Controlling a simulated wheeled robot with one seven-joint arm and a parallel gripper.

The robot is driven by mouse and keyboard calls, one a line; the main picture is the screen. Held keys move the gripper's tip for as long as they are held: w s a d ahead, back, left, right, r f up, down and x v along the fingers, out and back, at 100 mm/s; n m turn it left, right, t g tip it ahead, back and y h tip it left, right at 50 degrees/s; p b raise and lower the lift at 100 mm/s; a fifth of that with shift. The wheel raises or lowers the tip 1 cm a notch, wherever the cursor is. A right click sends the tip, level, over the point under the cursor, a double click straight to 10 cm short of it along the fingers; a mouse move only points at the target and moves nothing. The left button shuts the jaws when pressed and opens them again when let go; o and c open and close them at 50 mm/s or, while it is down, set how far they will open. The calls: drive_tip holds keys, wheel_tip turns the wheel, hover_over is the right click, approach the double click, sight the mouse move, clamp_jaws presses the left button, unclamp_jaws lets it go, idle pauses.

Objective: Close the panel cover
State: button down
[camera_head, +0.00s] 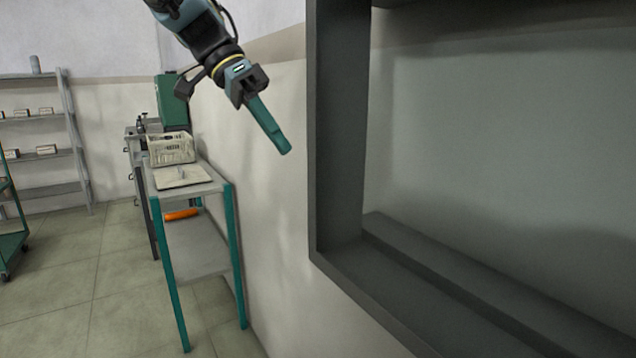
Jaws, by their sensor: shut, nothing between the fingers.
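A large dark grey panel box (338,150) fills the right side of the view, close to my camera. Its raised rim and a long ledge (470,275) along the bottom inside show. Its grey back face is exposed on the part I see, and its right side runs out of the picture. I cannot make out a separate cover. My gripper (284,149) hangs from the upper middle, left of the box's left edge, with its green fingers together and pointing down to the right. It holds nothing and appears apart from the box.
A table (218,187) with green legs stands along the wall, bearing a pale crate (171,149) and a flat tray (183,177). An orange object (181,214) lies on its lower shelf. Shelving (45,154) stands at far left. The floor between is clear.

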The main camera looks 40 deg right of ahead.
sight(320, 185)
drive_tip(key=shift+s+d+f+p, duration=0.45)
drive_tip(key=shift+s+f, duration=0.6)
drive_tip(key=shift+s, duration=0.3)
drive_tip(key=shift+s+d+f+p, duration=0.45)
drive_tip(key=shift+s+f, duration=0.6)
drive_tip(key=shift+s, duration=0.3)
drive_tip(key=shift+s+d+f+p, duration=0.4)
drive_tip(key=shift+s+f, duration=0.65)
drive_tip(key=shift+s, duration=0.3)
